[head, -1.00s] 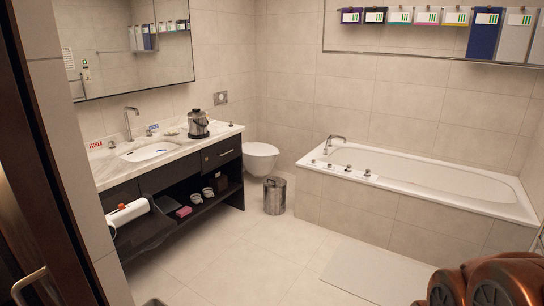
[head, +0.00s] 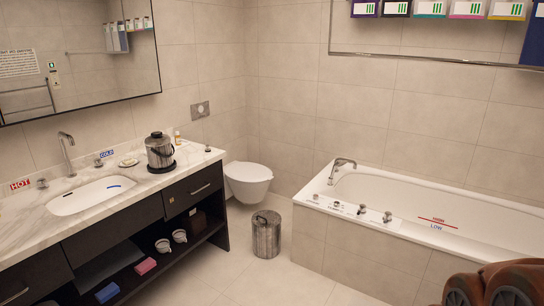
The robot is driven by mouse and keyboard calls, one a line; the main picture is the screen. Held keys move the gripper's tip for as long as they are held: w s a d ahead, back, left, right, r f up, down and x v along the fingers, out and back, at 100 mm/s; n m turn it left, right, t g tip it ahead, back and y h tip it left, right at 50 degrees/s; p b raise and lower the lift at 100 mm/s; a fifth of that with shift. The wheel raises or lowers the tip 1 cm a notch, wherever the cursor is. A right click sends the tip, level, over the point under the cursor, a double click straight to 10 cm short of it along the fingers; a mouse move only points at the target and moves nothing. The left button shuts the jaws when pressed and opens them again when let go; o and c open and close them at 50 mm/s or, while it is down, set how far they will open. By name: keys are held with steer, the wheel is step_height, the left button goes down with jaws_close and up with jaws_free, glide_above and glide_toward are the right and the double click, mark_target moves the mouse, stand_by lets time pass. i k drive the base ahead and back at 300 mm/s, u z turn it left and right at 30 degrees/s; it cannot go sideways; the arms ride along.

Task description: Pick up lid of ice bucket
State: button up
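The ice bucket (head: 160,156) stands upright on the marble counter, near its back right part. It is a metal bucket with a dark band. Its dark lid (head: 157,137) sits on top of it, and a handle shows at the side. My gripper is not in view. A brown and copper part of my arm shows at the bottom right corner, far from the bucket.
The marble counter (head: 130,190) holds a sink (head: 92,195), a tap and a small dish. A toilet (head: 248,181) and a metal bin (head: 266,235) stand to the right. The bathtub (head: 400,190) fills the right side. Some floor between is clear.

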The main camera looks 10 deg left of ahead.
mark_target(158, 138)
steer(key=u, duration=0.3)
steer(key=i, duration=1.8)
steer(key=u, duration=1.4)
steer(key=i, duration=1.25)
steer(key=u, duration=0.85)
steer(key=i, duration=0.25)
steer(key=u, duration=0.2)
